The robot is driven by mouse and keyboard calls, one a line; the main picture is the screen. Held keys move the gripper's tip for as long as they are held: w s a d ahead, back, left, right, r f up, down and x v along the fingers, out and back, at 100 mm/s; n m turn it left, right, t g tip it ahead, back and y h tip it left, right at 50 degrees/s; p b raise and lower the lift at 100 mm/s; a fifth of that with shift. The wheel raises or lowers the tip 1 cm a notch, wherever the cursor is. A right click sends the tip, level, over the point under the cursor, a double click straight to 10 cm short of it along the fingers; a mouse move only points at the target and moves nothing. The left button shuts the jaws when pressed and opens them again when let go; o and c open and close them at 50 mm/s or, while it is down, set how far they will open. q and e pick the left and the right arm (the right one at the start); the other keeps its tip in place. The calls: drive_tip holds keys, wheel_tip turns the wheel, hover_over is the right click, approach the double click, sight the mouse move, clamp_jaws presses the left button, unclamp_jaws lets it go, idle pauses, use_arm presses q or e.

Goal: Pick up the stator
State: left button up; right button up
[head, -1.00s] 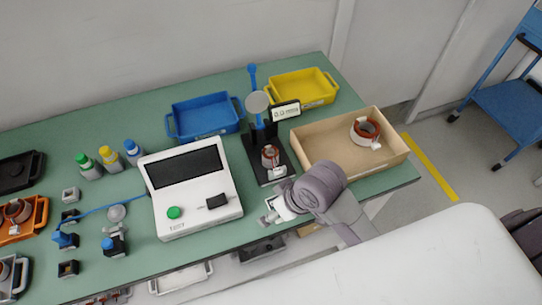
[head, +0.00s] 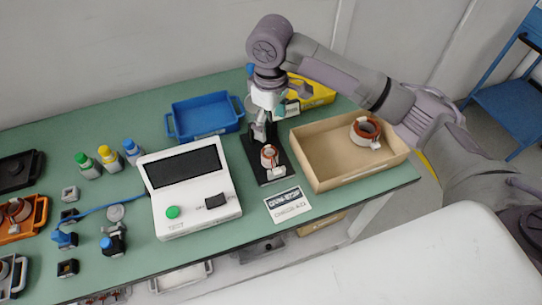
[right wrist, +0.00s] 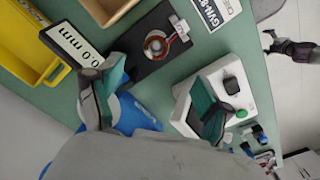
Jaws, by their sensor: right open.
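A stator (head: 268,157), a copper-wound ring with a white tag, sits on the black test stand (head: 277,174) in the middle of the bench. It also shows in the right wrist view (right wrist: 157,44), with red wires to its connector. My right gripper (head: 263,130) is just behind and above it, pointing down. Its fingers (right wrist: 160,88) are spread and empty in the right wrist view, and the stator is beyond the tips. Another stator (head: 366,130) lies in the wooden box (head: 318,172). A small grey gripper-like part (right wrist: 285,45), perhaps my left gripper, shows in the right wrist view.
A gauge display (right wrist: 72,44) stands close beside one right finger. The white tester (head: 190,190) is left of the stand. A blue tray (head: 205,116) and a yellow tray (head: 318,94) are behind. A printed label (head: 287,204) lies flat in front of the box.

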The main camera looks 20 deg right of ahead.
hover_over(270, 150)
drive_tip(key=s, duration=0.2)
drive_tip(key=f, duration=0.7)
drive_tip(key=shift+s+a, duration=0.1)
drive_tip(key=shift+a, duration=0.15)
drive_tip(key=shift+w+f+p, duration=0.2)
drive_tip(key=shift+f+p, duration=0.25)
drive_tip(key=shift+f, duration=0.95)
drive_tip(key=shift+w+f+p, duration=0.2)
drive_tip(key=shift+f+p, duration=0.2)
drive_tip(key=shift+f, duration=0.95)
drive_tip(key=shift+c, duration=0.2)
drive_tip(key=c, duration=1.3)
drive_tip(key=shift+r, duration=0.1)
